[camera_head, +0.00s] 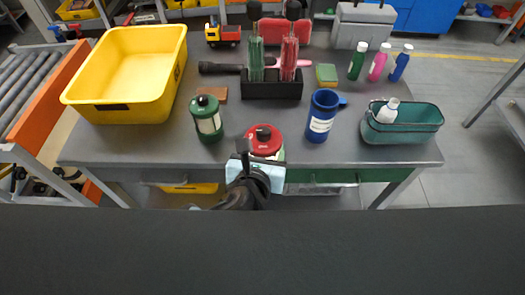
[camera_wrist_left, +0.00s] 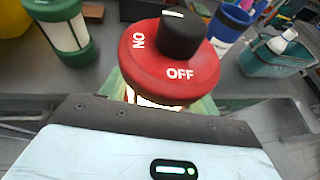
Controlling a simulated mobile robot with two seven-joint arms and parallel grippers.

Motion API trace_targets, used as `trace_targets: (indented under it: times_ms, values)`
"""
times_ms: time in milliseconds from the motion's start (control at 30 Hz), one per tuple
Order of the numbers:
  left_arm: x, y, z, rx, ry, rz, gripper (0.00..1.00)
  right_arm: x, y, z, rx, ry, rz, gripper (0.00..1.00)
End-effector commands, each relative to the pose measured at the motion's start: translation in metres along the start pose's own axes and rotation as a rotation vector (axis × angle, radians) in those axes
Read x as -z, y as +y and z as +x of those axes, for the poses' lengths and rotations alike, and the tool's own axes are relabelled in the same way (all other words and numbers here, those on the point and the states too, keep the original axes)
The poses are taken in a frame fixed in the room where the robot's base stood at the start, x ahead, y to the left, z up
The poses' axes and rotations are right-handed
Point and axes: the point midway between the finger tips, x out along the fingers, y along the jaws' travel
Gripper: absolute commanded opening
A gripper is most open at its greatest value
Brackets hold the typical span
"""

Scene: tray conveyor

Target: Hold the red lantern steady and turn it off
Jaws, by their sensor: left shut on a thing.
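The red lantern (camera_head: 265,138) stands at the front edge of the grey table, its body partly hidden by my left gripper (camera_head: 258,163). That gripper is shut on the lantern's body below the red cap. In the left wrist view the red cap (camera_wrist_left: 150,75) shows the words ON and OFF and a black knob (camera_wrist_left: 182,38). The knob's white mark points to the far side, away from OFF. A bright glow shows under the cap. My right gripper is not in view.
A yellow bin (camera_head: 170,75), a black holder (camera_head: 258,90) with brushes, several bottles and a teal basket (camera_head: 425,130) also occupy the table.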

Motion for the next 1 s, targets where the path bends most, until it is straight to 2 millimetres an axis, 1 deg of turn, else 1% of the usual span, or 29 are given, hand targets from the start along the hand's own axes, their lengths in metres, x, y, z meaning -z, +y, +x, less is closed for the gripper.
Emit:
trace_targets:
  times_ms: [167, 300, 400, 500, 600, 700, 1000]
  values:
    - [-0.013, 0.005, 0.043, -0.008, -0.009, 0.014, 0.29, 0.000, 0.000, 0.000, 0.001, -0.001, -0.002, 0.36]
    - [-0.024, 0.013, 0.085, -0.009, -0.009, 0.018, 0.29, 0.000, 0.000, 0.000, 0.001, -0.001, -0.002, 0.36]
    - [-0.031, 0.019, 0.109, -0.006, -0.008, 0.012, 0.29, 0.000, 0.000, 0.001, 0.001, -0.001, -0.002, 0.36]
    - [-0.037, 0.024, 0.128, -0.004, -0.006, 0.006, 0.29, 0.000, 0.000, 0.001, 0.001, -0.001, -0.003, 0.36]
    - [-0.041, 0.027, 0.139, -0.001, -0.005, -0.001, 0.29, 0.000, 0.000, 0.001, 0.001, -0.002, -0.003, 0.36]
    - [-0.042, 0.029, 0.144, 0.001, -0.004, -0.005, 0.29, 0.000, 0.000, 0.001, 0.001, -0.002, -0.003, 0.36]
    - [-0.040, 0.029, 0.146, 0.001, -0.003, -0.006, 0.29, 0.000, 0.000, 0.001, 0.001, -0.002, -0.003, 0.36]
